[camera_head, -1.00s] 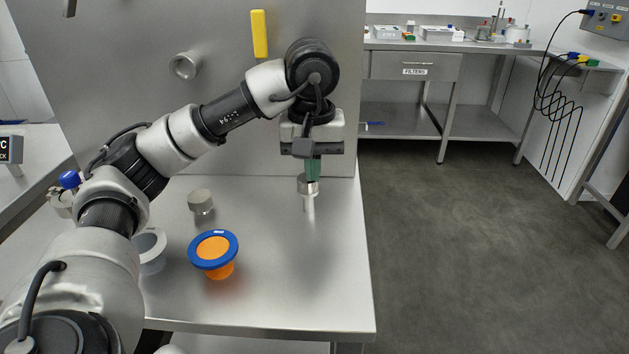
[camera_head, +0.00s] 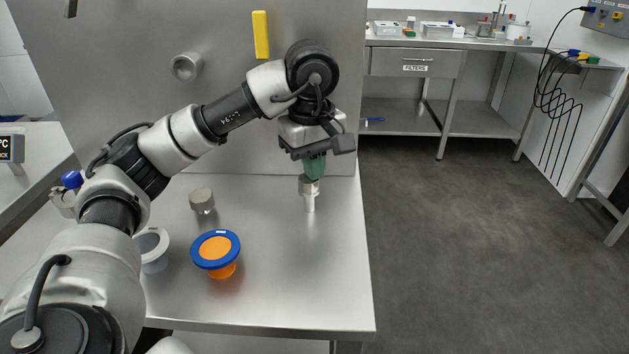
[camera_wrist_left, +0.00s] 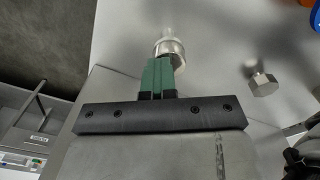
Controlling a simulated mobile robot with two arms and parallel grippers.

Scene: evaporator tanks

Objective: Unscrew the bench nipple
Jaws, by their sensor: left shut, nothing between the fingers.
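The bench nipple (camera_head: 309,197), a metal fitting with a wider collar on top of a pale stem, stands upright on the steel bench. My left gripper (camera_head: 314,170) points down over its top, with green fingers shut together and nothing between them. In the left wrist view, the green fingertips (camera_wrist_left: 159,70) come up against or just over the nipple's knurled metal collar (camera_wrist_left: 170,46); I cannot tell whether they touch it. The nipple's top is partly hidden by the fingers. My right gripper is not in view.
A steel back panel (camera_head: 220,60) with a pipe stub (camera_head: 187,67) rises behind. The bench's front right is clear.

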